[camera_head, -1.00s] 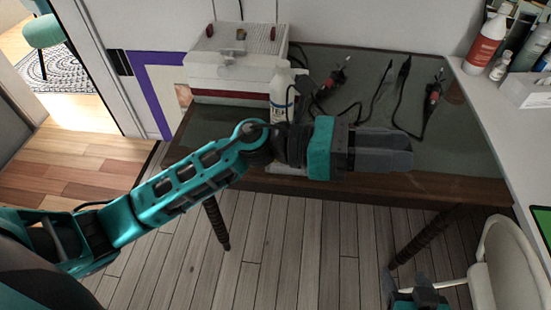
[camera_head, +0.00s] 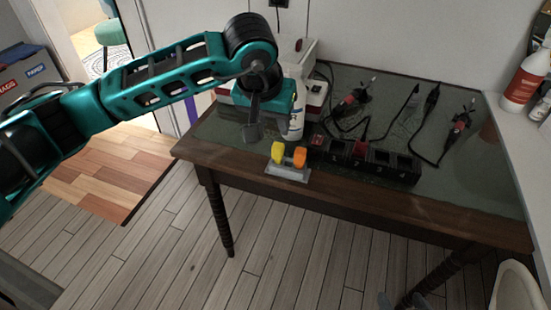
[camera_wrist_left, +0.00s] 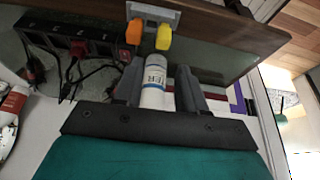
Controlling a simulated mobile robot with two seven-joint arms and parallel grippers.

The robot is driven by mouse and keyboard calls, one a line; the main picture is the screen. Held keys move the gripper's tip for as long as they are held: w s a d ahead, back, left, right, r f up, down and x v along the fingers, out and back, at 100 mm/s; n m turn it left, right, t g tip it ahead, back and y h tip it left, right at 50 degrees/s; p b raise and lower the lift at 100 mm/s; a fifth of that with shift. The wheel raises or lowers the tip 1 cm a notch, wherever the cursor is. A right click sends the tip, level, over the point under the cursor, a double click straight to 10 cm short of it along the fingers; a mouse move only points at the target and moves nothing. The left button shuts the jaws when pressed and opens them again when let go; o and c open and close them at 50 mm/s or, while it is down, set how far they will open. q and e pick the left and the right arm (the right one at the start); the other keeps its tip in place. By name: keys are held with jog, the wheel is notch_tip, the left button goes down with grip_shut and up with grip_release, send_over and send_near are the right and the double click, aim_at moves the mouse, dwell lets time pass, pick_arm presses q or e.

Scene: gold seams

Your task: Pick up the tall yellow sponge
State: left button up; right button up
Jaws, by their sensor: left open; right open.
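A yellow sponge (camera_head: 278,152) stands beside an orange sponge (camera_head: 299,157) in a grey holder (camera_head: 288,171) at the table's front edge. In the left wrist view, the yellow sponge (camera_wrist_left: 164,37) and the orange sponge (camera_wrist_left: 134,32) show beyond the fingers. My left gripper (camera_head: 254,132) points down over the table, left of and behind the yellow sponge, apart from it. In its wrist view my left gripper (camera_wrist_left: 160,75) is open, with a white bottle (camera_wrist_left: 154,84) showing between the fingers. My right gripper (camera_head: 403,302) is open at the bottom edge, mostly cut off.
The white bottle (camera_head: 296,115) stands close to the right of my left gripper. A black numbered power strip (camera_head: 365,158) lies right of the sponges, with cables and tools (camera_head: 352,102) behind. A white box is partly hidden behind my left arm. A white chair (camera_head: 518,288) stands at lower right.

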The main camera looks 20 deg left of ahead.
pick_arm(q)
send_over(278, 145)
jog(key=s, duration=0.3)
notch_tip(278, 145, down, 6)
jog(key=shift+d+f, duration=0.1)
jog(key=shift+w+b+x, duration=0.2)
jog(key=shift+b+x, duration=0.05)
jog(key=shift+x, duration=1.3)
jog(key=shift+w+b+x, duration=0.15)
jog(key=shift+b+x, duration=0.05)
jog(key=shift+x, duration=1.3)
jog(key=c, duration=0.7)
jog(key=shift+r, duration=0.25)
